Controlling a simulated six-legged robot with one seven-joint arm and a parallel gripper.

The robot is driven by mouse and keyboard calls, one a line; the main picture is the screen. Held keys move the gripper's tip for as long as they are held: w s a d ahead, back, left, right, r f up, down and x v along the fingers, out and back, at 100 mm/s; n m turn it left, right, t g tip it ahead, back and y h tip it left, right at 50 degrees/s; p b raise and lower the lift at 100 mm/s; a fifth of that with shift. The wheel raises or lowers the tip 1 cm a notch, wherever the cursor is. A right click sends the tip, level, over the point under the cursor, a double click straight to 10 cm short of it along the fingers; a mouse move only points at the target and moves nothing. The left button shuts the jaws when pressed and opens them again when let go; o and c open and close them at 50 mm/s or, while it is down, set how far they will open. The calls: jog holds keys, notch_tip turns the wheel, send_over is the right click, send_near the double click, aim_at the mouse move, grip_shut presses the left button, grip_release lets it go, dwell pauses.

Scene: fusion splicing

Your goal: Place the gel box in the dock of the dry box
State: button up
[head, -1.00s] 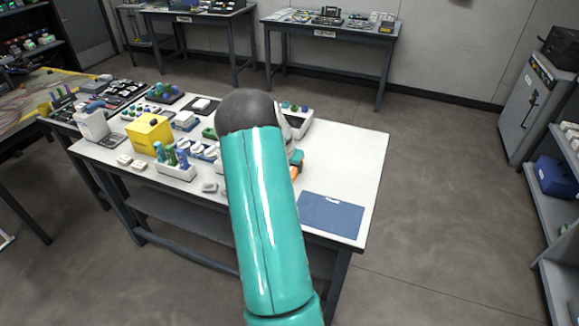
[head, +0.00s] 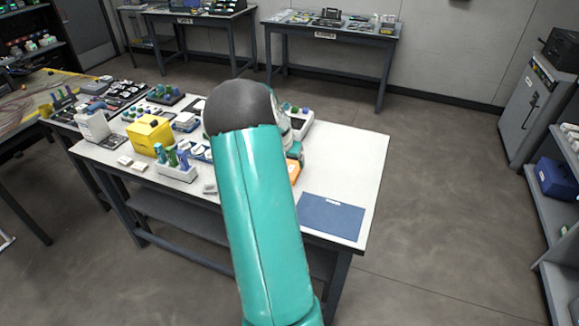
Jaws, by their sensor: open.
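My teal arm with its dark grey joint reaches over the white table (head: 345,165) and covers its middle. My gripper is not visible; the arm hides it. An orange piece (head: 294,172) shows just right of the arm, beneath a small teal part, and I cannot tell what it is. I cannot make out the gel box or the dry box with its dock for certain.
A blue mat (head: 332,216) lies at the table's front right, with bare tabletop behind it. A white holder (head: 177,172) with blue and green bottles stands left of the arm. Shelves with a blue case (head: 558,178) stand at the right. The floor between is clear.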

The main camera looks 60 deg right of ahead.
jog(key=w+a+r+n+t+y, duration=0.1)
jog(key=w+a+r+n, duration=0.15)
jog(key=a+r, duration=0.55)
jog(key=w+a+r+n+t, duration=0.1)
jog(key=w+a+r, duration=0.2)
jog(key=a+r, duration=0.45)
jog(key=s+a+r+n+y, duration=0.1)
jog(key=a+r+n, duration=0.1)
jog(key=a, duration=0.7)
jog(key=s+a+r+n+t+y, duration=0.1)
jog(key=s+a+r+n, duration=0.1)
jog(key=a, duration=0.8)
jog(key=s+a+r+n+t, duration=0.1)
jog(key=a+r+n, duration=0.2)
jog(key=a, duration=0.7)
jog(key=shift+s+a+r+n+y, duration=0.25)
jog(key=shift+r+n+y, duration=0.15)
jog(key=shift+n, duration=0.05)
jog(key=shift+o, duration=0.5)
jog(key=s+a+n, duration=0.4)
jog(key=s+a, duration=0.4)
jog(key=a, duration=0.2)
jog(key=shift+s+n+t+y, duration=0.3)
jog(key=shift+n+t+y, duration=0.1)
